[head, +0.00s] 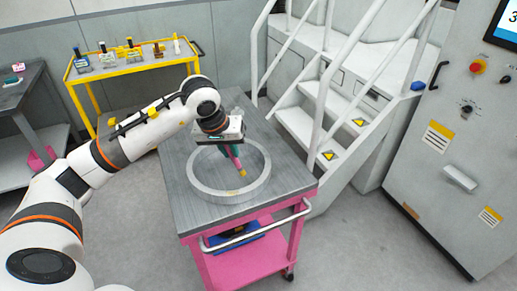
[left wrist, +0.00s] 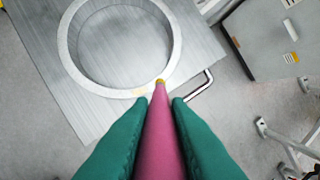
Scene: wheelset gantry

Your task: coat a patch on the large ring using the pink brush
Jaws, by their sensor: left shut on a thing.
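The large ring (head: 225,196) lies flat on the grey top of a pink cart. In the left wrist view the ring (left wrist: 68,45) fills the upper left. My left gripper (head: 231,152) is over the ring and shut on the pink brush (head: 236,163). In the left wrist view the brush (left wrist: 160,135) sits between the green fingers, its yellow tip (left wrist: 160,82) pointing at the ring's rim. I cannot tell whether the tip touches. A faint yellowish patch (left wrist: 140,92) shows on the rim beside the tip. My right gripper is not in view.
The pink cart (head: 240,267) has a metal handle (head: 258,231) at its front. A yellow cart (head: 122,72) with several small items stands behind, at left. White stairs (head: 318,125) and a grey cabinet (head: 455,140) stand at right. A dark table (head: 33,95) is at far left.

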